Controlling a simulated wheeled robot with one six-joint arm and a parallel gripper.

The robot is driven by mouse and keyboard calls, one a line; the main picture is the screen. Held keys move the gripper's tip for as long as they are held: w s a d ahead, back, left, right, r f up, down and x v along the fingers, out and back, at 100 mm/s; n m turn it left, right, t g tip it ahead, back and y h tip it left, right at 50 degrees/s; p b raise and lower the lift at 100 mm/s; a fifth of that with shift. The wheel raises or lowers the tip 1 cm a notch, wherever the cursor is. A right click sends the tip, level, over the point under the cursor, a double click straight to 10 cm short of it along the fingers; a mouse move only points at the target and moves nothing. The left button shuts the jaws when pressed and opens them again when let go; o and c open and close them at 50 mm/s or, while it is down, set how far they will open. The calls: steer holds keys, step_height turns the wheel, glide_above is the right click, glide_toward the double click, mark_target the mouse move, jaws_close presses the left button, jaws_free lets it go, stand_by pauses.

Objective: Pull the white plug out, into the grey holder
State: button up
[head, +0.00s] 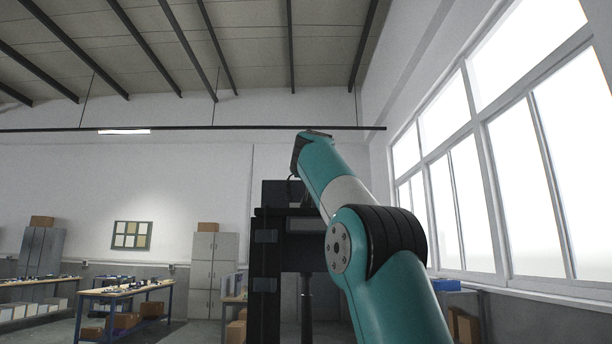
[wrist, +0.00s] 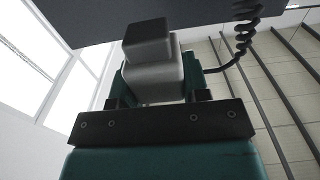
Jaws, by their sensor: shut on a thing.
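My gripper (wrist: 155,76) is in the wrist view, with teal fingers shut on a pale block, the white plug (wrist: 154,82). A dark grey block (wrist: 148,42) sits at the plug's far end, in front of a dark panel (wrist: 90,18). I cannot tell whether plug and panel touch. A black coiled cable (wrist: 243,35) hangs at the right and runs toward the plug. In the head view my gripper and the plug are hidden around the dark column (head: 265,275). The grey holder cannot be made out for sure in either view.
The dark column stands close in front of my arm. Workbenches (head: 125,292) with boxes are at the left, and a grey cabinet (head: 213,265) is behind. Large windows (head: 540,150) line the right wall. The space above the column is clear.

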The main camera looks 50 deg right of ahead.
steer(key=s+d+b, duration=0.1)
steer(key=s+d, duration=0.3)
steer(key=s, duration=0.1)
steer(key=shift+s+d, duration=0.35)
steer(key=shift+d, duration=0.05)
stand_by(0.4)
stand_by(1.0)
steer(key=shift+f+b, duration=2.15)
steer(key=shift+f, duration=0.2)
stand_by(1.6)
steer(key=o, duration=1.5)
steer(key=shift+o, duration=0.2)
steer(key=shift+r, duration=0.15)
step_height(320, 180, up, 7)
steer(key=p, duration=0.7)
